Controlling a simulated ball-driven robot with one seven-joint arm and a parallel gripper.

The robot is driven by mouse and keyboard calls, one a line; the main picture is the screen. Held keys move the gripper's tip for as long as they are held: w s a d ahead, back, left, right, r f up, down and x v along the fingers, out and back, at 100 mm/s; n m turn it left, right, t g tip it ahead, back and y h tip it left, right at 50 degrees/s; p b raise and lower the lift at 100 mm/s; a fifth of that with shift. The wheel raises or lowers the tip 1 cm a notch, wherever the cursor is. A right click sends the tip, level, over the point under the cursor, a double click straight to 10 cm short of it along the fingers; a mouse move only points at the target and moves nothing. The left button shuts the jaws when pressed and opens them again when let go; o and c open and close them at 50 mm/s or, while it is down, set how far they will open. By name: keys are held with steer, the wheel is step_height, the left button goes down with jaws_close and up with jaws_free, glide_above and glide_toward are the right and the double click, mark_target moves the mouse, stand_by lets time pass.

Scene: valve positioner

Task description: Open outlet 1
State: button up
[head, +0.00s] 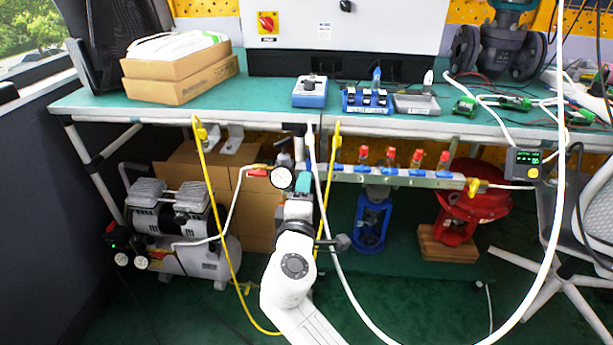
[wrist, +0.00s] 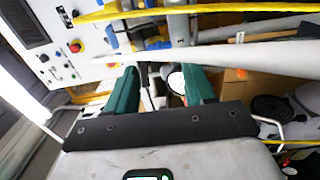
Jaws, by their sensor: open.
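A metal manifold rail (head: 400,177) runs below the front edge of the bench. It carries several outlet valves with red knobs (head: 390,153) and blue fittings. No outlet numbers are readable, so I cannot tell which is outlet 1. A round white pressure gauge (head: 282,177) sits at the rail's left end, and a red-handled valve (head: 257,172) is left of it. My gripper (head: 302,178) is just right of the gauge, partly hidden by my arm. In the wrist view its two teal fingers (wrist: 160,72) are apart, with hoses and a pale round thing beyond them.
The green bench (head: 240,103) stands above my gripper. Yellow hoses (head: 209,180) and a white hose (head: 330,230) hang close around my arm. A compressor (head: 180,225) is at left; blue (head: 371,222) and red (head: 470,205) valve units stand under the bench. A chair is at right.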

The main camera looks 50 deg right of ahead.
steer(key=shift+v, duration=2.1)
